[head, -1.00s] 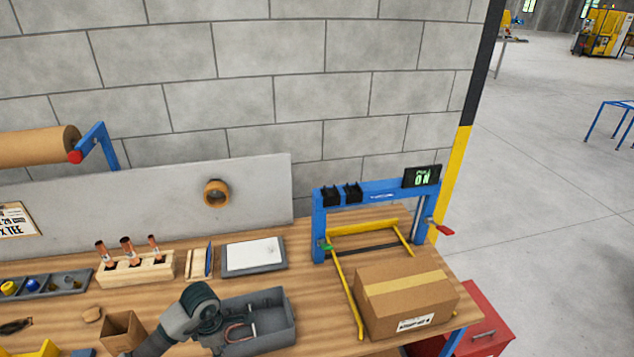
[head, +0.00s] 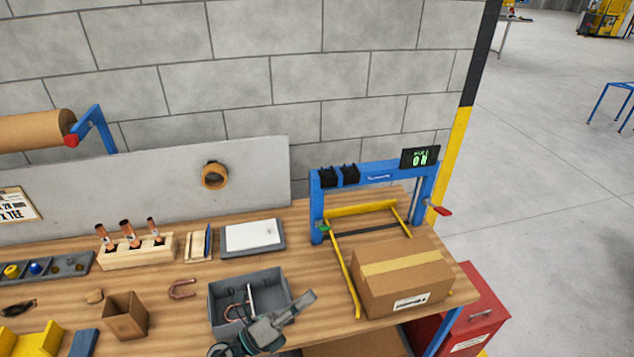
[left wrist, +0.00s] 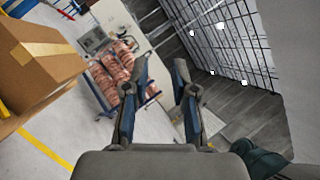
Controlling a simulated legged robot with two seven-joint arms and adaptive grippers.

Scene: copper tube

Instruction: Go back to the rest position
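In the head view my left arm's end (head: 262,335) is low in the picture, in front of the grey bin (head: 218,300) and covering part of its near side. In the left wrist view my left gripper (left wrist: 160,72) has its two fingers apart, with nothing between them. My right gripper cannot be made out in either view.
A cardboard box (head: 400,285) sits at the table's right end by the blue frame (head: 380,180); it also shows at the wrist view's left (left wrist: 40,65). A wooden block (head: 140,253) holds copper parts. A red cabinet (head: 480,310) stands at the right.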

